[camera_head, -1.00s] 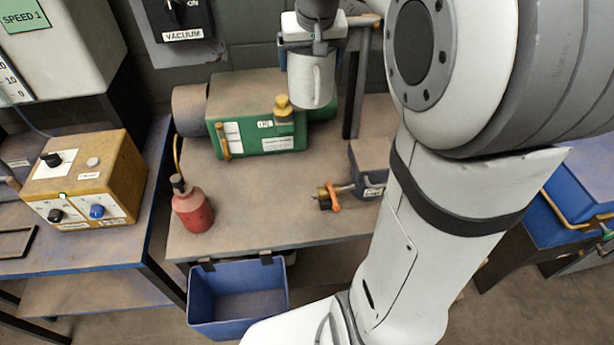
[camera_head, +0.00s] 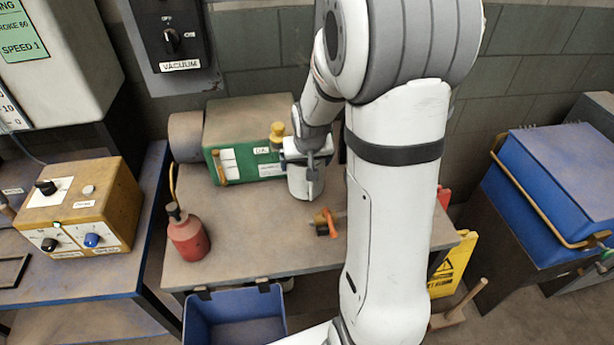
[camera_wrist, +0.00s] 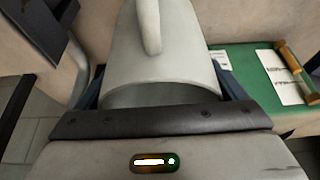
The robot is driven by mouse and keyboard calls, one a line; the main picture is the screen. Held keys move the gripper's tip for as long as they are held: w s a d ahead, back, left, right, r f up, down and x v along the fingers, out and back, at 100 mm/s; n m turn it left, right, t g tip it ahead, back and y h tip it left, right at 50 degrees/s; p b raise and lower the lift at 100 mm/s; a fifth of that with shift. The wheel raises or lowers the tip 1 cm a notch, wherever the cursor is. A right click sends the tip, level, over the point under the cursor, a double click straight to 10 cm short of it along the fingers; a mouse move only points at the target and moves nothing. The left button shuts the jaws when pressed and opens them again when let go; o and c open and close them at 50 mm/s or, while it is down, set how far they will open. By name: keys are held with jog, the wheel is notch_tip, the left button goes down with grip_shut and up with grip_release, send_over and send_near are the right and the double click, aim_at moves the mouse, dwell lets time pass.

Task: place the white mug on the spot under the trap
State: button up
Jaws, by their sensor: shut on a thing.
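The white mug (camera_head: 303,182) is in my gripper (camera_head: 308,158), which is shut on it. The mug hangs in front of the right end of the green machine, and I cannot tell whether it touches the bench. In the wrist view the mug (camera_wrist: 185,62) fills the upper middle, its handle facing the camera, above my gripper (camera_wrist: 150,118). The grey box behind this valve, perhaps the trap, is mostly hidden by my arm. No marked spot is visible.
The green machine (camera_head: 232,130) stands at the bench's back. A red bottle (camera_head: 188,236) stands at the bench's left edge, and a blue bin (camera_head: 235,315) hangs at its front. The bench top (camera_head: 250,235) between bottle and valve is clear. A yellow sign (camera_head: 455,262) stands right.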

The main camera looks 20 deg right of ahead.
jog(key=shift+f, duration=2.9)
jog(key=shift+f, duration=0.15)
jog(key=o, duration=0.8)
jog(key=shift+c, duration=0.2)
